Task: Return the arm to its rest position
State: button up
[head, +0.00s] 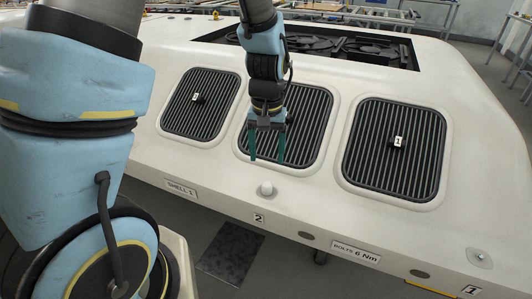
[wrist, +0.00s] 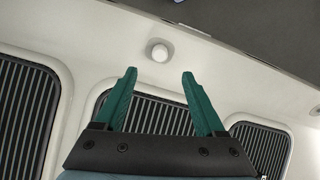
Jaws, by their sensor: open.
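My gripper (head: 267,158) has two green fingers and hangs over the middle slatted grille (head: 308,125) of the large white shell (head: 300,190). In the wrist view my gripper (wrist: 159,75) shows its fingers spread apart with nothing between them. A white round knob (head: 266,188) stands on the shell just below the fingers in the head view. The same knob appears beyond the fingertips in the wrist view (wrist: 160,51). My blue arm reaches in from the left and top.
The left grille (head: 207,115) and right grille (head: 380,170) each bear a small black piece with a white tag. A dark rectangular opening with fans (head: 370,50) lies at the back. A dark plate (head: 232,252) is on the floor in front. Tables stand behind.

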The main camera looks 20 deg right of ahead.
jog(key=a+r+n, duration=0.2)
jog(key=a+r, duration=0.2)
jog(key=a, duration=0.8)
jog(key=w+a+r+n+t, duration=0.1)
jog(key=a+r, duration=0.3)
jog(key=a, duration=0.9)
jog(key=shift+w+r+n+t, duration=0.15)
jog(key=shift+w+n+t, duration=0.15)
jog(key=shift+n, duration=0.5)
